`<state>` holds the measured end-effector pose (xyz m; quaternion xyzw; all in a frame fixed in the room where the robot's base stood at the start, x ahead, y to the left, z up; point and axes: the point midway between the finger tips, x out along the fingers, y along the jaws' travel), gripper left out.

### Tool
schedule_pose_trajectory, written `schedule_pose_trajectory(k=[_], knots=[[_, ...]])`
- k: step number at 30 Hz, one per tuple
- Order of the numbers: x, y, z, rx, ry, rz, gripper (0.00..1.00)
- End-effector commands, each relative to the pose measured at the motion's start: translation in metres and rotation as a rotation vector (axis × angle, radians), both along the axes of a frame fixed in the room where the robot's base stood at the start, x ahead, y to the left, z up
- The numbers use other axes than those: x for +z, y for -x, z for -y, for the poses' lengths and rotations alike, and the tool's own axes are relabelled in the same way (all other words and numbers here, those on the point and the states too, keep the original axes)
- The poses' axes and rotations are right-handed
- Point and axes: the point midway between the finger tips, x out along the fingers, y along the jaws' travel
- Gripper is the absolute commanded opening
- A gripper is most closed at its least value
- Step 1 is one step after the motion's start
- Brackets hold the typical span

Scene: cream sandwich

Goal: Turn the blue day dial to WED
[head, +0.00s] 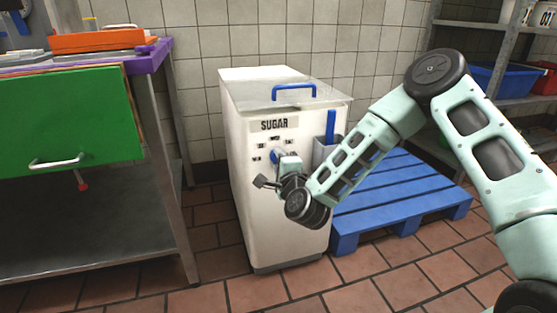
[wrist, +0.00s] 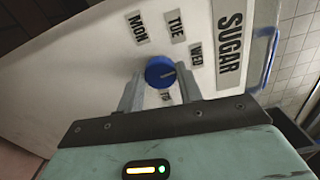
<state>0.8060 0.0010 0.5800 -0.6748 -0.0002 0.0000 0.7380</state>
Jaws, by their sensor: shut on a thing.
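The blue day dial (wrist: 160,71) is on the white front of the sugar bin (head: 290,235). In the wrist view, my gripper (wrist: 160,76) has a finger on each side of the dial and is shut on it. A thin pale mark on the dial points right, roughly to the side of the WED label (wrist: 196,54); its exact alignment is hard to tell. The MON label (wrist: 138,27) and TUE label (wrist: 175,25) sit above the dial. A partly hidden label (wrist: 165,95) shows below. In the head view my gripper partly covers the dial (head: 275,156).
The bin has a lid with a blue handle (head: 294,87) and a side holder with a blue scoop (head: 331,126). A blue pallet (head: 400,198) lies to the right. A steel table with a green panel (head: 70,122) stands left. Tiled floor is clear in front.

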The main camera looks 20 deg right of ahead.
Motion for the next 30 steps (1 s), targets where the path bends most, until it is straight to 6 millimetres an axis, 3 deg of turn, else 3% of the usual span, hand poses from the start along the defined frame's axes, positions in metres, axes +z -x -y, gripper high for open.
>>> schedule_pose_trajectory(k=[9, 23, 24, 26, 30], knots=[[-0.0004, 0.0004, 0.0009, -0.002, -0.095, -0.001, 0.13], [-0.001, 0.0005, 0.0009, -0.002, -0.107, -0.002, 0.13], [-0.001, 0.0005, 0.0009, -0.002, -0.107, -0.002, 0.41], [-0.0009, 0.0005, 0.0008, -0.002, -0.107, -0.002, 0.57], [-0.0006, 0.0003, 0.0006, -0.001, -0.107, -0.001, 0.57]])
